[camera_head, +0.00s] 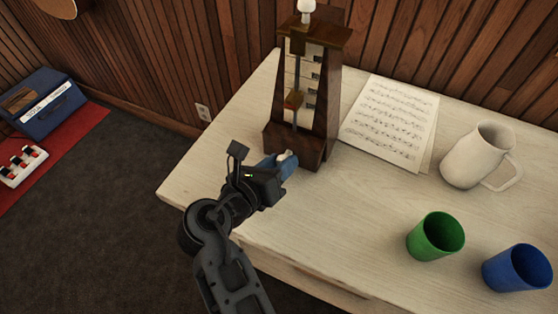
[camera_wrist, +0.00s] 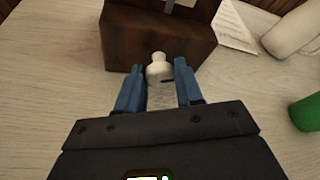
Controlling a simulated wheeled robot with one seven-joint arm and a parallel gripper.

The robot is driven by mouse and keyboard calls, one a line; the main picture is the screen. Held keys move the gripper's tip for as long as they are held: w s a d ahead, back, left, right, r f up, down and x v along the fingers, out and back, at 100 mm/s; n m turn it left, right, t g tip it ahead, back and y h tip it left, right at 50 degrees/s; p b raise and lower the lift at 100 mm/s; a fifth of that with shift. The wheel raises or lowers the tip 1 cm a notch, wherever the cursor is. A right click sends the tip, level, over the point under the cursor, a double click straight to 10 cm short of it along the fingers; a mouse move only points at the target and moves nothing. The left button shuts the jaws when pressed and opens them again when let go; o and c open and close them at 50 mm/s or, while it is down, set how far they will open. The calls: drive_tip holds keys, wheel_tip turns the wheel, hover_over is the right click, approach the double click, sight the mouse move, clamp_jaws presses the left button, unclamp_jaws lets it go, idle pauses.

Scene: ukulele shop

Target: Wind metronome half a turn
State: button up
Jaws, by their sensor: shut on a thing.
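The metronome (camera_head: 309,95) is a tall dark wooden body with a pale scale face and a pendulum arm, upright near the table's left back edge. Its lower body (camera_wrist: 160,36) fills the top of the wrist view. A whitish winding key (camera_wrist: 159,68) sticks out from the front of its base. My gripper (camera_wrist: 159,80) has its blue fingers on both sides of this key and is shut on it. In the head view my gripper (camera_head: 284,163) is at the metronome's base, and its fingers hide most of the key.
Sheet music (camera_head: 393,120) lies right of the metronome. A white pitcher (camera_head: 474,156), a green cup (camera_head: 434,238) and a blue cup (camera_head: 515,269) stand farther right. The pale table (camera_head: 340,225) is clear in front of the metronome. A wood-panelled wall (camera_head: 440,48) is close behind.

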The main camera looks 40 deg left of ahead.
drive_tip(key=shift+d+r+m+g+y+p, duration=0.25)
drive_tip(key=shift+m+p, duration=0.35)
drive_tip(key=shift+p, duration=0.45)
drive_tip(key=shift+f+m+g+y+p, duration=0.1)
drive_tip(key=shift+m+g+y+p, duration=0.15)
drive_tip(key=shift+m+y+p, duration=0.6)
drive_tip(key=m+y, duration=0.2)
drive_tip(key=m, duration=0.1)
drive_tip(key=shift+w+d+f, duration=0.1)
drive_tip(key=shift+d+f, duration=0.05)
drive_tip(key=shift+f, duration=0.05)
drive_tip(key=m+y+b, duration=0.2)
drive_tip(key=m, duration=0.1)
drive_tip(key=shift+d+f, duration=0.15)
drive_tip(key=shift+f, duration=0.1)
drive_tip(key=m+y+b, duration=0.1)
drive_tip(key=m+b, duration=0.1)
drive_tip(key=shift+f+m+b, duration=0.1)
drive_tip(key=shift+m+b, duration=0.15)
drive_tip(key=shift+b, duration=0.15)
drive_tip(key=shift+m+y+b, duration=0.4)
drive_tip(key=shift+m+b, duration=0.2)
drive_tip(key=shift+b, duration=0.15)
drive_tip(key=o, duration=1)
